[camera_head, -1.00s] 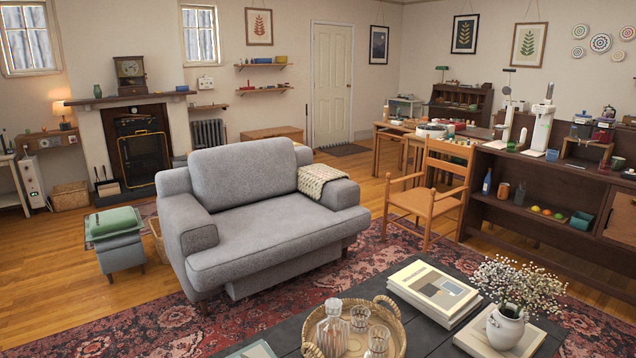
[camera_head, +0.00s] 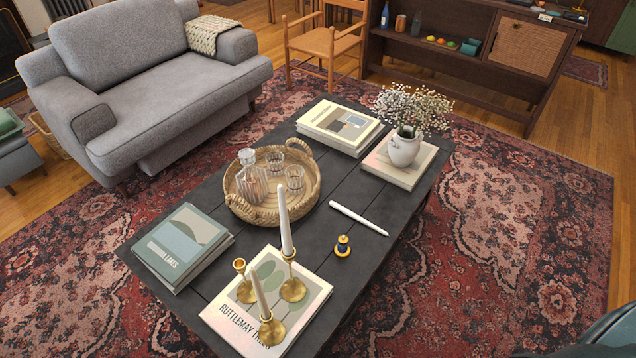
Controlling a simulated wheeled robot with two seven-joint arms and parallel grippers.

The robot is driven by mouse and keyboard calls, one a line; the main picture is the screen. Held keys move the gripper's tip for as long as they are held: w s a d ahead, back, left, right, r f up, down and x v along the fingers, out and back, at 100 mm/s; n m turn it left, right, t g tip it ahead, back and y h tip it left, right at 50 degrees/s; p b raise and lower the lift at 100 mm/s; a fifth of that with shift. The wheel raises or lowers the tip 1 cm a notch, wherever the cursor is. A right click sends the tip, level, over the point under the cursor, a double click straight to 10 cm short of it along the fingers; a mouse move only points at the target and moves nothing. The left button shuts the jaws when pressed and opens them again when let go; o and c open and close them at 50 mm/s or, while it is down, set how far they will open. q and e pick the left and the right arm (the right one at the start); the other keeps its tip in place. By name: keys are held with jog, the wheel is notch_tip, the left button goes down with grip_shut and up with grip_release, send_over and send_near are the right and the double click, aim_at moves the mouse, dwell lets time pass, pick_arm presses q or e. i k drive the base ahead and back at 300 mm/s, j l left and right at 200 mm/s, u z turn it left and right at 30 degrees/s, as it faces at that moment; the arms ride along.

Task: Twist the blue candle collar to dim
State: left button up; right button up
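A small object with a blue band and brass-coloured ends (camera_head: 343,245) stands on the dark coffee table (camera_head: 330,190), right of the candlesticks. It is the only small blue piece near the candles; I cannot tell for sure that it is the collar. A white candle (camera_head: 358,218) lies loose behind it. A tall brass candlestick (camera_head: 293,288) holds an upright white candle (camera_head: 285,225). A front candlestick (camera_head: 271,330) holds a slightly tilted-looking candle (camera_head: 260,295). A third candlestick (camera_head: 244,280) is empty. Neither of my grippers is in view.
A book with a leaf cover (camera_head: 305,335) lies under the candlesticks. A wicker tray (camera_head: 262,215) with a decanter and glasses, book stacks (camera_head: 185,245) and a flower vase (camera_head: 404,150) take up other parts of the table. A grey armchair (camera_head: 160,85) stands behind.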

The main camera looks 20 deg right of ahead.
aim_at(343, 240)
jog(key=k, duration=0.65)
jog(key=z, duration=1.9)
jog(key=k+j, duration=0.15)
jog(key=j, duration=0.25)
jog(key=k+j, duration=0.15)
jog(key=j, duration=0.25)
jog(key=k+j, duration=0.15)
jog(key=j, duration=0.25)
